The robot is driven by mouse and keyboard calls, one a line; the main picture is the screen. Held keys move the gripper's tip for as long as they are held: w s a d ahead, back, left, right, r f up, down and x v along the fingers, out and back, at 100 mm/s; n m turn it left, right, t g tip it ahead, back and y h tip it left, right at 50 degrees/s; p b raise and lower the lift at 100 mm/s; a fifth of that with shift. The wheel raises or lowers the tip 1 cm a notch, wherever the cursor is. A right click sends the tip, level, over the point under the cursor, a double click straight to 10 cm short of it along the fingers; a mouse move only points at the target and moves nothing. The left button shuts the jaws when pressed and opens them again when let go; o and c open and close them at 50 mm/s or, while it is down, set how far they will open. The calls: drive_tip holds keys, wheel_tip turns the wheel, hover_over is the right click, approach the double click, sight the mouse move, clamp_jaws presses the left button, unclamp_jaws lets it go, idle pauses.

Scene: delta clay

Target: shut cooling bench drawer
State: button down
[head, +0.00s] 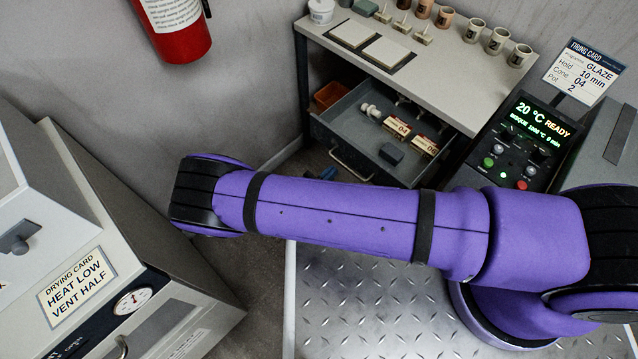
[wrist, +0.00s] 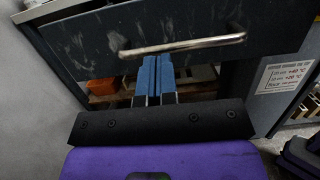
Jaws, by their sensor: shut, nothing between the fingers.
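The cooling bench drawer (head: 352,155) is pulled out below the bench top in the head view, with its inside showing. In the wrist view its dark front (wrist: 90,45) spans the top, with a pale bar handle (wrist: 182,46) across it. My gripper (wrist: 156,62) is shut and empty, its blue fingers side by side. The fingertips lie just under the handle in the wrist view; I cannot tell whether they touch it. In the head view my arm hides most of the gripper, and only a bit of blue shows in front of the drawer.
The drawer holds a grey block (head: 391,154), labelled boxes (head: 397,127) and a white part (head: 371,111). An orange bin (head: 330,95) sits beside it, under the bench top (head: 440,75) with its cups and tiles. A drying cabinet (head: 120,250) stands left; a control panel (head: 522,145) stands right.

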drive_tip(key=shift+x, duration=0.8)
approach(385, 124)
drive_tip(key=x, duration=1.2)
drive_tip(key=shift+w+d+r, duration=0.1)
drive_tip(key=shift+w+d, duration=0.1)
drive_tip(key=shift+d, duration=0.05)
drive_tip(key=shift+w+d+r, duration=0.1)
